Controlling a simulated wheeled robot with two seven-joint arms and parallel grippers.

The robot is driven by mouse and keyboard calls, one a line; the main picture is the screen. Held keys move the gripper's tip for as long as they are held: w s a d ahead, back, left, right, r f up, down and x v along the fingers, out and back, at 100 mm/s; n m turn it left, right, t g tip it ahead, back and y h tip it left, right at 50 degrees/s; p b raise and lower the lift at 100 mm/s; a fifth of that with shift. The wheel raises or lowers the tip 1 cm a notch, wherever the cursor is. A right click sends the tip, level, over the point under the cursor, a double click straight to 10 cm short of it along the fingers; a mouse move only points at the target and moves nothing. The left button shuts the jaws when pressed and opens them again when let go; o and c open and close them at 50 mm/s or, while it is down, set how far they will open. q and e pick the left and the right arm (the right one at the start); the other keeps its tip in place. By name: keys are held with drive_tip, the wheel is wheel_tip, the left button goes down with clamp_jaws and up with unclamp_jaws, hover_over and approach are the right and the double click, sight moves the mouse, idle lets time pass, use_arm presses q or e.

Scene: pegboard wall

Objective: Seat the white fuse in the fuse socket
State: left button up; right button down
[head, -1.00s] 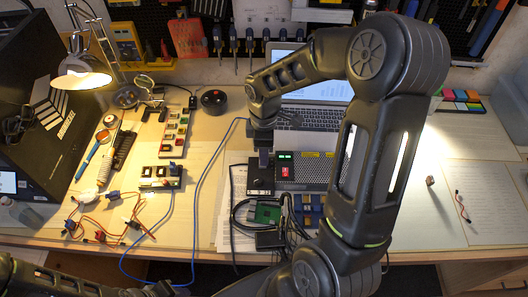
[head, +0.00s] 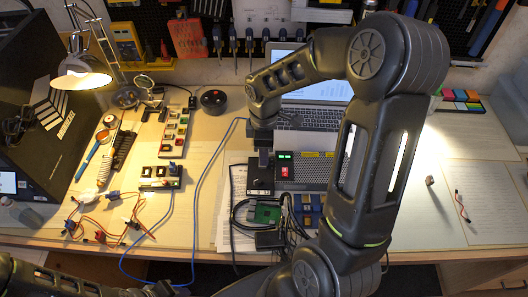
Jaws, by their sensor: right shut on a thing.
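My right gripper (head: 264,158) points down over a small black box (head: 260,188) in the middle of the bench. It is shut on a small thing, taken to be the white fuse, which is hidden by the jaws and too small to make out. The fuse socket cannot be told clearly; the black box lies right below the jaws, and whether the held thing touches it cannot be seen. My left gripper (head: 162,289) is low at the bottom edge, away from the box, and its jaws cannot be read.
A grey metal unit with a red switch (head: 285,172) stands right of the black box. A laptop (head: 318,90) is behind. Black cables and a green board (head: 268,211) lie in front. A blue cable (head: 197,195) runs at the left.

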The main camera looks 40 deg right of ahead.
drive_tip(key=shift+f+b, duration=0.55)
drive_tip(key=shift+f, duration=0.2)
drive_tip(key=c, duration=1.1)
unclamp_jaws()
drive_tip(key=shift+r, duration=0.1)
drive_tip(key=shift+c, duration=0.2)
drive_tip(key=shift+r, duration=0.15)
drive_tip(key=shift+w+r+p, duration=0.1)
drive_tip(key=shift+r+p, duration=0.1)
drive_tip(key=shift+p, duration=0.15)
drive_tip(key=shift+w+d+r+p, duration=0.1)
drive_tip(key=shift+r+p, duration=1)
drive_tip(key=shift+r, duration=0.4)
drive_tip(key=shift+r+p, duration=0.6)
drive_tip(key=shift+r, duration=0.1)
drive_tip(key=shift+s+f, duration=0.1)
drive_tip(key=shift+s, duration=0.1)
